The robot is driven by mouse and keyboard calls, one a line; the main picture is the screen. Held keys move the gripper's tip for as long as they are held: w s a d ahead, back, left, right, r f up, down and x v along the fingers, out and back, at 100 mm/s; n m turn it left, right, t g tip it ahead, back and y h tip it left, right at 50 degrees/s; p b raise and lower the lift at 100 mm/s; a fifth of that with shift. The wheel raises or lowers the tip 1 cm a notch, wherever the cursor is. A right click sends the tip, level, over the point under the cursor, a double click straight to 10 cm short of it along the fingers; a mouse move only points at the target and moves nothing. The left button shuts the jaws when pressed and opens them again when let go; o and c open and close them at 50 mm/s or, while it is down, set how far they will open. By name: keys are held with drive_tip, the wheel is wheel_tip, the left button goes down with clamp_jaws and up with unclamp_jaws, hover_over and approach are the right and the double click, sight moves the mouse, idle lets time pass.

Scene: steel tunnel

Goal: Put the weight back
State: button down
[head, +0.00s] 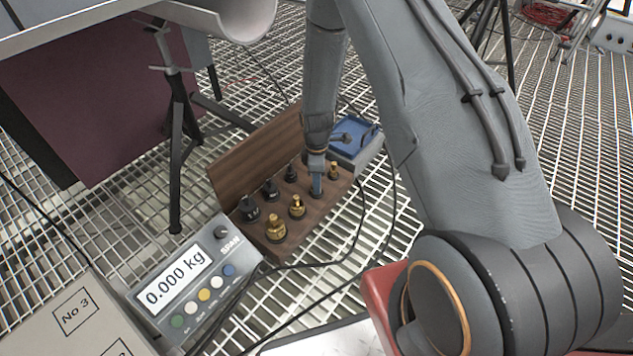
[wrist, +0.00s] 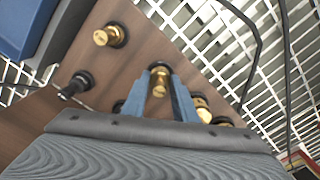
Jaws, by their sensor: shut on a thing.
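My gripper (head: 316,186) points down over the front row of the wooden weight box (head: 318,216). Its blue-grey fingers also show in the wrist view (wrist: 159,92). They are shut on a small brass weight (wrist: 159,82), which stands upright at a dark ring in the wood. Whether it is fully seated I cannot tell. Brass weights stand on both sides of it: a small one (head: 333,170), a larger one (head: 297,206) and the largest (head: 275,228). Behind is a row of black weights (head: 270,188). The head view mostly hides the held weight behind the fingers.
A scale display (head: 185,278) reads 0.000 kg. A blue weighing pan (head: 350,132) on a grey base stands behind the box, with a small dark thing on it. The box's lid (head: 255,150) stands open. Black cables cross the grating floor. A tripod (head: 178,130) stands left.

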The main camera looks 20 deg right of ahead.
drive_tip(key=c, duration=1.4)
unclamp_jaws()
drive_tip(key=shift+c, duration=0.2)
wheel_tip(320, 180, up, 12)
drive_tip(key=p, duration=0.6)
drive_tip(key=s+a+r+m, duration=0.2)
drive_tip(key=s+a+r, duration=0.5)
drive_tip(key=r, duration=0.4)
drive_tip(key=s+a+r+m, duration=0.2)
drive_tip(key=s+a+r, duration=0.2)
drive_tip(key=a+r, duration=0.6)
drive_tip(key=s+a+r+m, duration=0.1)
drive_tip(key=s+r, duration=0.3)
drive_tip(key=s, duration=0.4)
drive_tip(key=s+a+r+m+y, duration=0.1)
drive_tip(key=s+r, duration=0.4)
drive_tip(key=s, duration=0.3)
drive_tip(key=s+a+r+m, duration=0.1)
drive_tip(key=s+r, duration=0.3)
drive_tip(key=s, duration=0.4)
drive_tip(key=shift+s+a+r+m+y, duration=0.15)
drive_tip(key=shift+s+a+m+y, duration=0.2)
drive_tip(key=shift+a, duration=0.2)
